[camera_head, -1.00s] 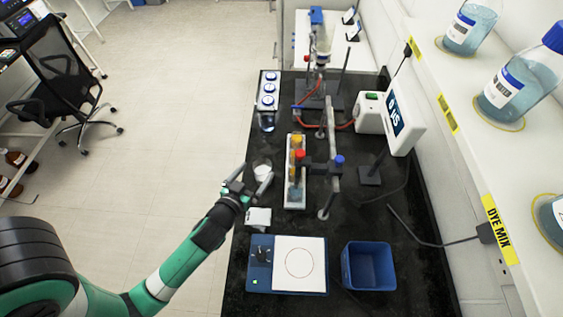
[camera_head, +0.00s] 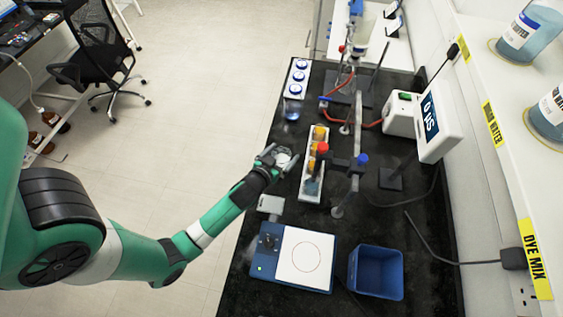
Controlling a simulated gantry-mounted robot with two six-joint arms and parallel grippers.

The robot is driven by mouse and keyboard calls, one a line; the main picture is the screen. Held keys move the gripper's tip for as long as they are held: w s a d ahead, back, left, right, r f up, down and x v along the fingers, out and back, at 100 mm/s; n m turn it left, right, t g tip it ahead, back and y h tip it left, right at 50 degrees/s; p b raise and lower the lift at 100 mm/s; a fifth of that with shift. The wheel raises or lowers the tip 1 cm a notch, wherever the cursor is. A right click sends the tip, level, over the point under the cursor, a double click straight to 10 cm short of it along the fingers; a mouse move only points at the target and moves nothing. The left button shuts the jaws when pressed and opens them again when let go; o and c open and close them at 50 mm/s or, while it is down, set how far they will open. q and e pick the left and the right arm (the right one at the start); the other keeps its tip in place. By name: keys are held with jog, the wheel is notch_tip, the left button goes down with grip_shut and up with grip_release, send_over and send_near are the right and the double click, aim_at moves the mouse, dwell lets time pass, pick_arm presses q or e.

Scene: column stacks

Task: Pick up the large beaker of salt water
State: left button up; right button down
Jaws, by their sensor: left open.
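A clear beaker with whitish contents (camera_head: 284,156) stands near the left edge of the black bench. I cannot read a label on it. My left gripper (camera_head: 280,158) is open at this beaker, with its fingers reaching around its near side and partly hiding it. I cannot tell whether they touch it. Another glass beaker with bluish liquid (camera_head: 292,111) stands farther back, below a white unit with blue-ringed tops (camera_head: 298,77). My right gripper is not in view.
A shelf with bottles (camera_head: 522,35) is at right.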

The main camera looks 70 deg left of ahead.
pick_arm(q)
jog(key=shift+x, duration=1.25)
jog(key=c, duration=1.4)
jog(key=shift+r, duration=0.1)
notch_tip(320, 180, up, 2)
jog(key=shift+r+p, duration=0.1)
jog(key=shift+p, duration=0.3)
jog(key=s+d+r+p, duration=0.1)
jog(key=s+d+r, duration=0.8)
jog(key=d+r, duration=0.1)
jog(key=shift+s+r+p, duration=0.35)
jog(key=shift+r, duration=0.05)
